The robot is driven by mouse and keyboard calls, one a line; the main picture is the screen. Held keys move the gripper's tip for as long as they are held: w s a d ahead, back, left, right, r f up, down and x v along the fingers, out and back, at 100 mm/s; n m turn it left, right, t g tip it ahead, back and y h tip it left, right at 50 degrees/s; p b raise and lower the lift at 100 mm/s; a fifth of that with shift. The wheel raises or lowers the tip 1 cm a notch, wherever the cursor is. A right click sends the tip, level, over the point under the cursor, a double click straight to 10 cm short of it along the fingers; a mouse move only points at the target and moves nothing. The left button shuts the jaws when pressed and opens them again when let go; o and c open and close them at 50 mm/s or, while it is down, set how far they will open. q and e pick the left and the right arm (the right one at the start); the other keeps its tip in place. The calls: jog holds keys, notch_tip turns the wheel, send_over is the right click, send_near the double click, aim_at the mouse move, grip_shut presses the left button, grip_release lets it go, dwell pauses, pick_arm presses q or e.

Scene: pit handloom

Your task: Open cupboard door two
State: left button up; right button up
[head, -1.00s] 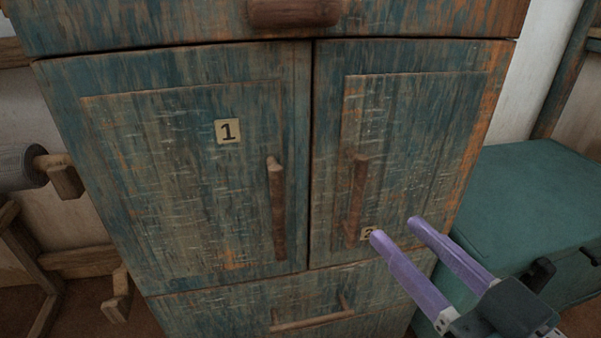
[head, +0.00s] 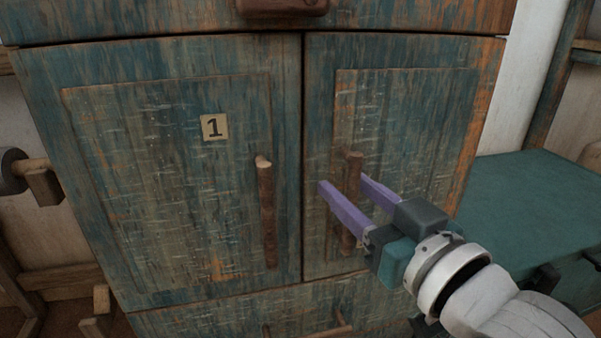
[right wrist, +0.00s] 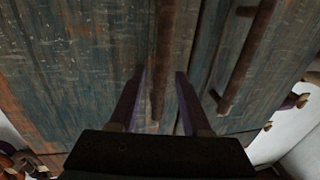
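Cupboard door two (head: 420,120) is the right-hand door, weathered blue-green and orange, and it is closed. Its upright wooden handle (head: 354,163) is near the door's left edge; it also shows in the right wrist view (right wrist: 164,45). My right gripper (head: 343,183) is open in front of this door. Its two purple fingers appear on either side of the handle in both views, and I see no grip on it. In the right wrist view the gripper (right wrist: 159,75) points at the door. The door's number tag is mostly hidden behind the gripper. My left gripper is not in the head view.
Door one (head: 160,190), with a "1" tag (head: 214,127) and its own handle (head: 266,215), is closed beside door two. Drawers lie above and below. A teal chest (head: 530,200) stands at the right.

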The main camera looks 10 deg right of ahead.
grip_shut()
dwell(1.3)
